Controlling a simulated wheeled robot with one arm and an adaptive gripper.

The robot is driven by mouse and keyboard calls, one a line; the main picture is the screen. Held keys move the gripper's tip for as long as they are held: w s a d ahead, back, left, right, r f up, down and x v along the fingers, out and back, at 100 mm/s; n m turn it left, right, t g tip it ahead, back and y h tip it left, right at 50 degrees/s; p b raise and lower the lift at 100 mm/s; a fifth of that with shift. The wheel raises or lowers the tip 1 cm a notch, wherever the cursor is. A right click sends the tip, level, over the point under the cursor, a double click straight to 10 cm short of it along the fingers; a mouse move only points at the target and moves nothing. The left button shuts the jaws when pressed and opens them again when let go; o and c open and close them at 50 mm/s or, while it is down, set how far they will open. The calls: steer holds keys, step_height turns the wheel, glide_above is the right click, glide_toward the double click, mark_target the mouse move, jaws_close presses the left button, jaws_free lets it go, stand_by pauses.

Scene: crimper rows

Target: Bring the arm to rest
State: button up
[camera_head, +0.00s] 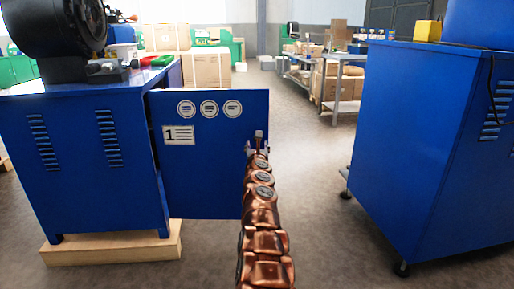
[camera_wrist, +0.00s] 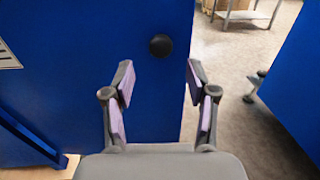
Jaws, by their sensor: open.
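My gripper (camera_head: 258,142) is at the far end of my copper-coloured arm, which reaches straight forward in the head view. It is in front of the right edge of a blue door panel (camera_head: 205,200) marked "1". In the wrist view my gripper (camera_wrist: 160,79) has its two fingers spread, with nothing between them. A round black knob (camera_wrist: 160,45) on the blue panel shows just beyond the fingertips, apart from them. How far the fingers are from the panel is hard to tell.
The panel stands out from a blue cabinet (camera_head: 85,180) on a wooden base, with a black machine on top. Another blue cabinet (camera_head: 430,150) on feet stands at the right. Open floor (camera_head: 320,170) lies between them. Workbenches and boxes (camera_head: 340,85) are farther back.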

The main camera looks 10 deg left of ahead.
steer(key=s+a+r+n+g+y+p, duration=0.35)
steer(key=r+n+p, duration=0.25)
steer(key=r, duration=0.3)
steer(key=s+a+r+n+g+y+p, duration=0.2)
steer(key=s+a+r+n+y+p, duration=0.35)
steer(key=r, duration=0.45)
steer(key=s+r+n+g+y+p, duration=0.2)
steer(key=s+r+n+g+p, duration=0.4)
steer(key=s+r+n+p, duration=0.8)
steer(key=s+d+r+n+g+h+p, duration=0.25)
steer(key=s+d, duration=0.25)
steer(key=s, duration=0.5)
steer(key=s+d+r+n+g+h+p, duration=0.1)
steer(key=s+d+n+g+h+p, duration=0.15)
steer(key=s+d, duration=0.6)
steer(key=s+d+f+n+g+h+p, duration=0.1)
steer(key=s+d+h+p, duration=0.3)
steer(key=s+d, duration=0.9)
steer(key=s+d+f+n+g+h+p, duration=0.2)
steer(key=s+d+p, duration=0.5)
steer(key=s+d, duration=0.6)
steer(key=s+n+h, duration=0.1)
steer(key=s+h, duration=0.1)
steer(key=s, duration=0.1)
steer(key=shift+s+h+p, duration=0.2)
steer(key=shift+h+p, duration=0.1)
steer(key=shift+p, duration=0.1)
